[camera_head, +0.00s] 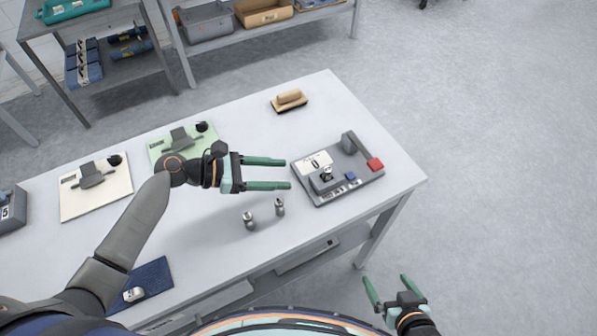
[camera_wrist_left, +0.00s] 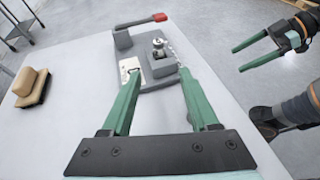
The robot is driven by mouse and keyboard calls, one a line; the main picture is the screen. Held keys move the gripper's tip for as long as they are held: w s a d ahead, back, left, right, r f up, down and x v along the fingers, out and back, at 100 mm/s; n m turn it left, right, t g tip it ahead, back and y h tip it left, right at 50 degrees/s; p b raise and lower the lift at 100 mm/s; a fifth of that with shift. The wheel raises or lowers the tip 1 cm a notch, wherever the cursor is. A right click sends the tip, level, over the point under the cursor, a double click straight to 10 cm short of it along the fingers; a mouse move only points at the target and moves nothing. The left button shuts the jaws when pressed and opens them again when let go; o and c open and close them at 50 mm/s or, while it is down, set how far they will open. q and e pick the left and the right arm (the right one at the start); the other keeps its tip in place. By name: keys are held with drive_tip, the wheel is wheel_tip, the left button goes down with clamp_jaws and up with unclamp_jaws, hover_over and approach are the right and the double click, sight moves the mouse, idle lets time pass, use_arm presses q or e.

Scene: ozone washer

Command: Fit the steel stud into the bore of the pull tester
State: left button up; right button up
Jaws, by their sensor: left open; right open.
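Two small steel pieces, a left one (camera_head: 249,220) and a right one (camera_head: 280,207), stand on the table in front of my left gripper; I cannot tell which is the stud. My left gripper (camera_head: 287,173) is open and empty, its fingers pointing at the tester from the left. My right gripper (camera_head: 385,279) is open and empty, off the table's front edge.
A wooden-handled brush (camera_head: 290,99) lies behind the tester. A green board (camera_head: 172,142) and a white board (camera_head: 70,200) with dark clamps lie to the left, and a blue mat (camera_head: 152,278) at the front left. Shelves stand behind the table.

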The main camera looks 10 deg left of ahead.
use_arm(q)
drive_tip(key=shift+v, duration=1.4)
drive_tip(key=shift+s+d, duration=0.1)
